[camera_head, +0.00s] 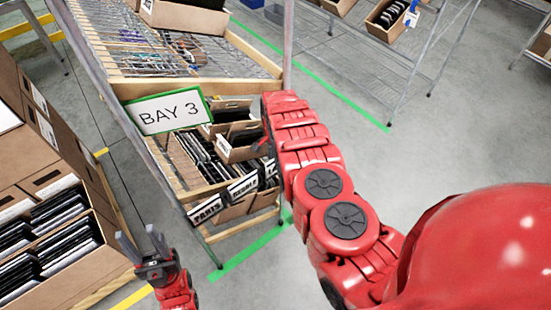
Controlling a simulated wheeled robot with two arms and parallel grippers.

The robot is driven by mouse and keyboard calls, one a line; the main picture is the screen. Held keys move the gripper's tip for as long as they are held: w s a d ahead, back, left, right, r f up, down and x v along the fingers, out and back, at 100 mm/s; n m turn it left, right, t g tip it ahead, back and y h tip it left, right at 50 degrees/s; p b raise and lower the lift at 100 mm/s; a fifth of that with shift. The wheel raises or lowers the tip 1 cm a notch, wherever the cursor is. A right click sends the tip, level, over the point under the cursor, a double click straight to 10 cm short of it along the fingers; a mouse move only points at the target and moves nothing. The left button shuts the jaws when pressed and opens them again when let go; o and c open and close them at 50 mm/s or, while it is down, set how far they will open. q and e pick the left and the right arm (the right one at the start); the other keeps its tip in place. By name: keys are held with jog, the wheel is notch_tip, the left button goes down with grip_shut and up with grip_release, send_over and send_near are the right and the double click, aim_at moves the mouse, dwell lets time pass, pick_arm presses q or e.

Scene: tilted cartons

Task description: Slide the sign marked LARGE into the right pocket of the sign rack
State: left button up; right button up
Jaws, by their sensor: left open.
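No sign that I can read as LARGE shows, and I cannot make out a sign rack with pockets. A green-framed white sign reading BAY 3 (169,111) is on the front of the metal shelf. Lower on the shelf, small black-lettered labels sit on the carton fronts; one reads PARTS (207,208), and another (243,187) is hard to read. My left gripper (138,237) is open and empty, in front of the shelf at the lower left. My right arm crosses the shelf's right side; its gripper (262,146) is mostly hidden by the arm, close to the cartons.
The wire shelf (190,57) has wooden edges and holds tilted cartons (238,147) of dark flat items. A large open carton (86,265) of similar items stands at the left. Grey floor with green tape (250,258) lies clear below the shelf.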

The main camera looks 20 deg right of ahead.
jog(key=shift+w+r, duration=0.1)
jog(key=shift+r, duration=0.35)
notch_tip(320, 180, up, 7)
jog(key=shift+r+b, duration=0.2)
jog(key=shift+b, duration=0.6)
notch_tip(320, 180, up, 9)
jog(key=p, duration=0.4)
jog(key=shift+p, duration=0.3)
